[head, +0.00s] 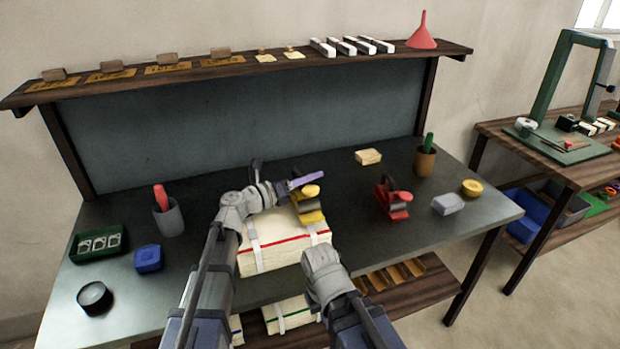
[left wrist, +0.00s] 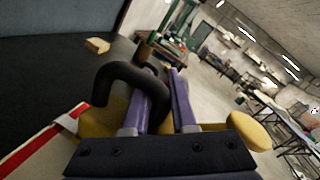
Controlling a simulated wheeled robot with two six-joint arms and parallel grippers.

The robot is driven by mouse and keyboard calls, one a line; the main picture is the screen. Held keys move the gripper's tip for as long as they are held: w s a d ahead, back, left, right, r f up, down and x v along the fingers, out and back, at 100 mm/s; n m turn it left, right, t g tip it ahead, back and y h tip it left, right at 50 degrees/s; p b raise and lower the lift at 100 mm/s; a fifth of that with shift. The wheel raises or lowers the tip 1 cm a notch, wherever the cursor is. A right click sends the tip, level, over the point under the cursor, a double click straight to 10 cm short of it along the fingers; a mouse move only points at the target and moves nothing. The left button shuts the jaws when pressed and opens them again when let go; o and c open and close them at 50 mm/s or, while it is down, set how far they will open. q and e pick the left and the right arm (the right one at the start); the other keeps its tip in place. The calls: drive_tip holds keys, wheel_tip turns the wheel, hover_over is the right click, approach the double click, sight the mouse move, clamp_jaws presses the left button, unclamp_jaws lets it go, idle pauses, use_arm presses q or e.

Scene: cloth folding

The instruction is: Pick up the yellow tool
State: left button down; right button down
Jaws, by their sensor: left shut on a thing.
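The yellow tool (head: 309,207) is at the right end of the white cloth stack (head: 272,257), which has a red stripe and pale straps. I cannot tell whether it rests on the stack or is just above it. My left gripper (head: 303,182), with purple fingers, is shut on the tool. In the left wrist view the tool's yellow knob (left wrist: 248,131) shows to the right of the fingers (left wrist: 167,103), and more yellow shows to their left. My right gripper (head: 323,272) is in front of the stack, and its fingertips are not clear.
A red tool (head: 393,200), a grey block (head: 447,204) and a yellow round piece (head: 472,187) stand on the right of the dark table (head: 345,235). A grey cup (head: 168,217), blue box (head: 148,258) and green tray (head: 99,243) stand on the left.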

wheel_tip(320, 180, up, 10)
drive_tip(key=p, duration=0.9)
drive_tip(key=shift+r, duration=0.25)
